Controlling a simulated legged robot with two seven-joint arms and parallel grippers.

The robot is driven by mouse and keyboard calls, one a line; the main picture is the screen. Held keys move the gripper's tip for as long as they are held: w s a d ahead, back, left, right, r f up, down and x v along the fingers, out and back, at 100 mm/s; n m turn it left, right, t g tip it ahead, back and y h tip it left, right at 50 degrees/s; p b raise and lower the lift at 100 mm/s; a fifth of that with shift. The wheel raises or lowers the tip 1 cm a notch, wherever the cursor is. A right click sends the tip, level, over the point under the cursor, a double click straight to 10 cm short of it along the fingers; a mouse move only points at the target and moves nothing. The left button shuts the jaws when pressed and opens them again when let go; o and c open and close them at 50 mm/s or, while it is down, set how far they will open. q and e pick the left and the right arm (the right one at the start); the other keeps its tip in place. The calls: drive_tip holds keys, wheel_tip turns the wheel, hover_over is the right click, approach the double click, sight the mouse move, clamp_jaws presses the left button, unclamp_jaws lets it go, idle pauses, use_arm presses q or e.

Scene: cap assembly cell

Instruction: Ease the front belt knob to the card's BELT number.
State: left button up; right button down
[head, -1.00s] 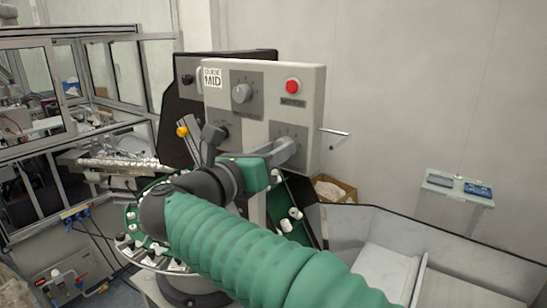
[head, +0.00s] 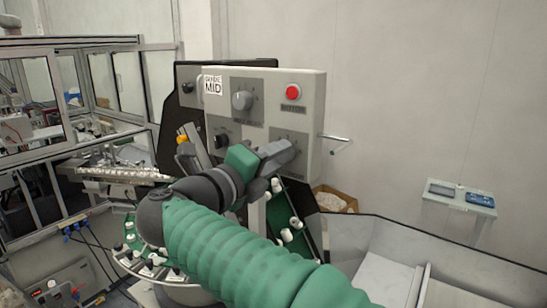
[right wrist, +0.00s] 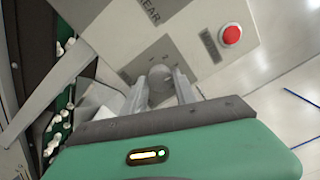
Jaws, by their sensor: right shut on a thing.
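The light grey control panel (head: 312,125) stands upright ahead. My right gripper (head: 284,152) reaches its lower right dial plate, with its fingers rolled at a slant. In the right wrist view its two fingers (right wrist: 165,78) are shut on a round grey knob (right wrist: 161,88), taken as the front belt knob. In the head view the fingers hide this knob, and its pointer cannot be read. A white card (head: 213,85) at the panel's upper left reads GUIDE MID; no BELT number is legible. My left gripper is not in view.
Another knob (head: 242,101) sits above, and a dark one (head: 221,141) lower left. A red button (head: 293,92) is at the upper right. A metal rod (head: 335,138) sticks out right of the panel. A green chute (head: 280,213) with white caps lies below.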

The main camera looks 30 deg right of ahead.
drive_tip(key=shift+f+n, duration=0.1)
drive_tip(key=shift+n, duration=1)
drive_tip(key=c, duration=1.3)
unclamp_jaws()
drive_tip(key=shift+o, duration=1.1)
drive_tip(key=shift+w+d, duration=0.1)
drive_tip(key=shift+o, duration=0.6)
drive_tip(key=shift+w+d, duration=0.1)
drive_tip(key=shift+d, duration=0.1)
